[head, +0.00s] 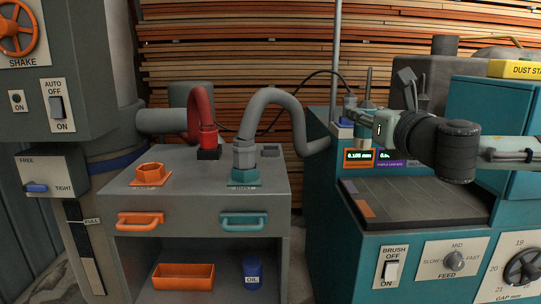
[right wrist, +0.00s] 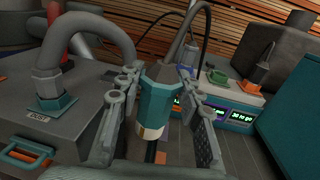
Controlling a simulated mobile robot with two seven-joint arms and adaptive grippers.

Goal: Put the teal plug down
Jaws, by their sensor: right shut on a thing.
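The teal plug (right wrist: 158,103) is between the two fingers of my right gripper (right wrist: 160,110) in the right wrist view. It has a teal faceted body, a pale lower end and a grey tapered neck above. In the head view my right gripper (head: 366,120) is at the back left of the teal machine, above the small displays. It is shut on the plug, of which only a little teal shows below the fingers. Whether the plug's lower end touches anything cannot be told. My left gripper is not in view.
A grey cabinet (head: 200,206) stands left, with an orange ring (head: 150,172) and a grey hose in a teal fitting (head: 244,176). The teal machine (head: 335,200) has a dark bed (head: 420,205). A green ring (right wrist: 217,78) and an orange-based connector (right wrist: 260,78) sit behind the displays.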

